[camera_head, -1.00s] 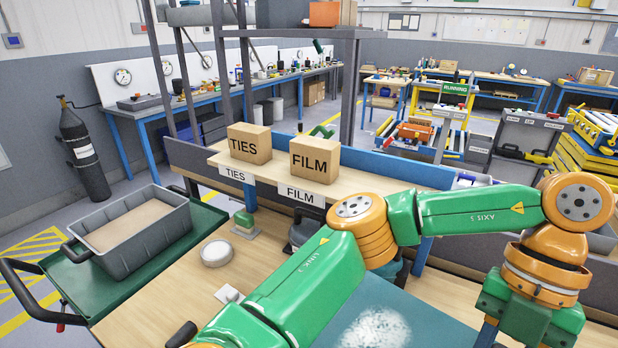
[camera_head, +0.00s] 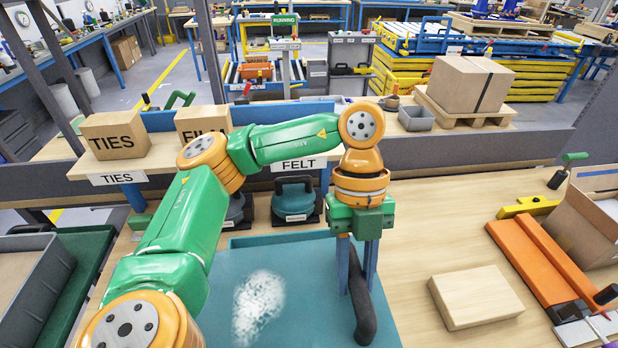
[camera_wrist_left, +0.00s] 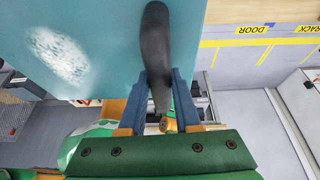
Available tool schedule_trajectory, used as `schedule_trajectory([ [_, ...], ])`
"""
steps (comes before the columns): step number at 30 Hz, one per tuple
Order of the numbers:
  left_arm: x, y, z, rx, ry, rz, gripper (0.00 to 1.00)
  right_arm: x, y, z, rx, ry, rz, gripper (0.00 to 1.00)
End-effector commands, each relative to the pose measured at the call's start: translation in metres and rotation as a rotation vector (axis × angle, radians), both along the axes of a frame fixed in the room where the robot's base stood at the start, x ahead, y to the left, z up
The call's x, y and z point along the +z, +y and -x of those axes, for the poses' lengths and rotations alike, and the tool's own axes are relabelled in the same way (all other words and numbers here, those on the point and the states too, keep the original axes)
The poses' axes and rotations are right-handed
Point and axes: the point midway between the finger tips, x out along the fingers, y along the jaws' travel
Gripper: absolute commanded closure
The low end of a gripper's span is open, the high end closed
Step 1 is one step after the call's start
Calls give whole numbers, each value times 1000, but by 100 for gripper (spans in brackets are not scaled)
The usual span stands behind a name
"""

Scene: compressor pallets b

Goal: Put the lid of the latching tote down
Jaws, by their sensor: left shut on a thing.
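My left gripper (camera_head: 360,262) points down over the right part of a teal panel (camera_head: 318,282) that has a white speckled patch. Its blue fingers are shut on a dark curved bar (camera_head: 365,318). The bar also shows between the fingers in the left wrist view (camera_wrist_left: 155,50), along the panel's edge. I cannot tell whether the bar is fixed to the panel, or which part is the tote's lid. A grey open tote (camera_head: 55,270), cut by the left edge, stands on a green surface. My right gripper is out of view.
A pale wooden block (camera_head: 475,297) lies right of the gripper. Orange rails (camera_head: 550,265) and an open cardboard box (camera_head: 590,230) are farther right. Boxes marked TIES (camera_head: 115,135) and FILM (camera_head: 203,120) stand on a shelf behind. Bare bench (camera_head: 440,215) shows around the block.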

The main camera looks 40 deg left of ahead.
Motion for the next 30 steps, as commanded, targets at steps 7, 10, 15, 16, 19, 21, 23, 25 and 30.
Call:
schedule_trajectory([
  [7,-35,59,-51,11,5,-1,100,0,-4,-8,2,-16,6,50],
  [10,-60,77,-65,6,8,-3,100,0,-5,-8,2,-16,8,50],
  [15,-94,94,-82,1,2,-2,100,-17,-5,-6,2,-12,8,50],
  [16,-95,96,-83,1,2,-2,100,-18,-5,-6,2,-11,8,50],
  [19,-105,101,-88,1,1,-1,100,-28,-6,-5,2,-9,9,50],
  [21,-121,100,-87,0,-1,-1,100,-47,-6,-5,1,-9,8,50],
  [23,-133,100,-87,0,-1,-1,100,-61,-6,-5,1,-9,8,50],
  [25,-134,100,-87,0,1,-1,100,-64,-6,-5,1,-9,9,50],
  [30,-127,100,-87,0,1,-1,100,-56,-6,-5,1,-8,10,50],
])
